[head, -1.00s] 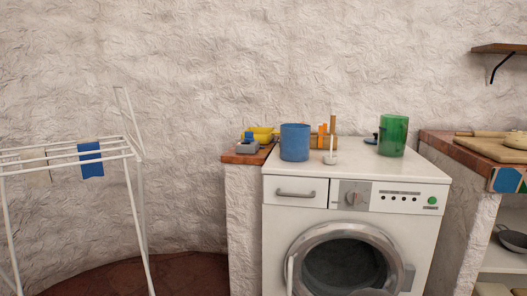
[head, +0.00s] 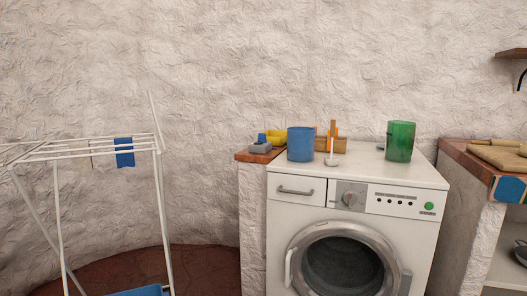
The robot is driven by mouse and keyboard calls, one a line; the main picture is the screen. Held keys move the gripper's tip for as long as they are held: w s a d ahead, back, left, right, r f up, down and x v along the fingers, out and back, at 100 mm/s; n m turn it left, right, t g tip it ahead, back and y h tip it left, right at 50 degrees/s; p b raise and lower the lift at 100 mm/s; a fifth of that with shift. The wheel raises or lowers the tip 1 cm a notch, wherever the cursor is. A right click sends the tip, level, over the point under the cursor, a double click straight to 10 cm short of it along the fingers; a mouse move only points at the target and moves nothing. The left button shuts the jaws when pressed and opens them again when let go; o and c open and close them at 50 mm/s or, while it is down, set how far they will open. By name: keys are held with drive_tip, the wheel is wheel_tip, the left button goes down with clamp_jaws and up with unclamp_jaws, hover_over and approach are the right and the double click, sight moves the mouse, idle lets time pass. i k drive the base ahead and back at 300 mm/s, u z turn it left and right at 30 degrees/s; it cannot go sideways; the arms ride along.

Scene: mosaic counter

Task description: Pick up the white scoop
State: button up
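A small white upright thing (head: 332,151) with a thin handle and a wider bottom stands on top of the washing machine (head: 405,174), near its front edge. It looks like the white scoop, but it is too small to be certain. It is between a blue cup (head: 300,144) on the left and a green cup (head: 400,141) on the right. My gripper is not in view.
A wooden box with orange items (head: 332,144) is just behind the white thing. A drying rack (head: 95,147) with a blue cloth (head: 124,152) stands left. A wooden board (head: 500,156) lies right.

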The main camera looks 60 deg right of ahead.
sight(331, 160)
drive_tip(key=u, duration=0.35)
drive_tip(key=k, duration=0.6)
drive_tip(key=z, duration=1.3)
